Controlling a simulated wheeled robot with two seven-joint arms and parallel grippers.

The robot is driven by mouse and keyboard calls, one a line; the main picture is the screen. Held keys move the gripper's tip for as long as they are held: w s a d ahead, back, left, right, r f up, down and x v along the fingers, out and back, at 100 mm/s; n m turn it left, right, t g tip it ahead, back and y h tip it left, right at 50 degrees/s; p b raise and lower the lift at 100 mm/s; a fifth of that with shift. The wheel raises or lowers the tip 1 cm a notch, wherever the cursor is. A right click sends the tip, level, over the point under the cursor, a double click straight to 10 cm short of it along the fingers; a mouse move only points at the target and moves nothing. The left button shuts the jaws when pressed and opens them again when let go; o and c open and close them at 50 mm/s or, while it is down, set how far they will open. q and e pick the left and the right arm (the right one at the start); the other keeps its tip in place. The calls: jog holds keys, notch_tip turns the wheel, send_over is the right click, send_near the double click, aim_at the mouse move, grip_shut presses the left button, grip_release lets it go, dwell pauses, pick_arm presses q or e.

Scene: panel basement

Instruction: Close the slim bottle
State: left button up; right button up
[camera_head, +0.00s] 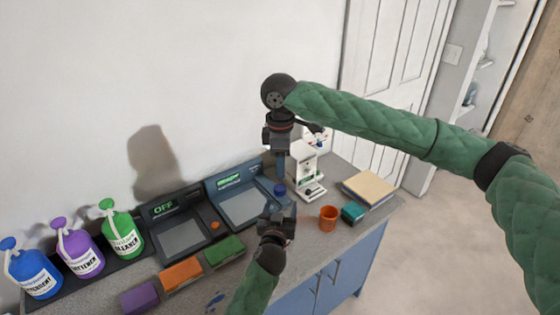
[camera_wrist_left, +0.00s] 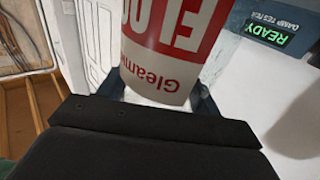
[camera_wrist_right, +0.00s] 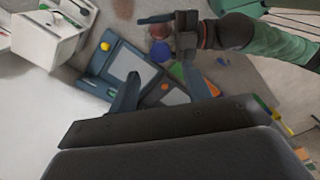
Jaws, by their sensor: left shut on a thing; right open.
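My left gripper (camera_head: 278,212) is shut on the slim bottle (camera_wrist_left: 165,50), which has a white and red label, upside down in the left wrist view. A round blue part (camera_head: 280,190), perhaps its cap or top, shows just above the left gripper; it also shows in the right wrist view (camera_wrist_right: 160,52). I cannot tell whether it is a seated cap. My right gripper (camera_head: 282,166) points down above the blue part, apart from it. Its fingers are open and empty in the right wrist view (camera_wrist_right: 165,92).
The grey counter holds a dark OFF panel (camera_head: 180,235), a blue lit tester (camera_head: 240,200), a white machine (camera_head: 306,172), an orange cup (camera_head: 328,217) and a teal block (camera_head: 353,212). Three pump bottles, including a green one (camera_head: 122,235), stand at left. Coloured blocks line the front.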

aim_at(280, 187)
jog(key=n, duration=0.3)
jog(key=shift+a, duration=0.1)
dwell(0.3)
jog(key=shift+f, duration=4)
jog(key=c, duration=1)
jog(key=o, duration=1.2)
jog(key=shift+c, duration=0.2)
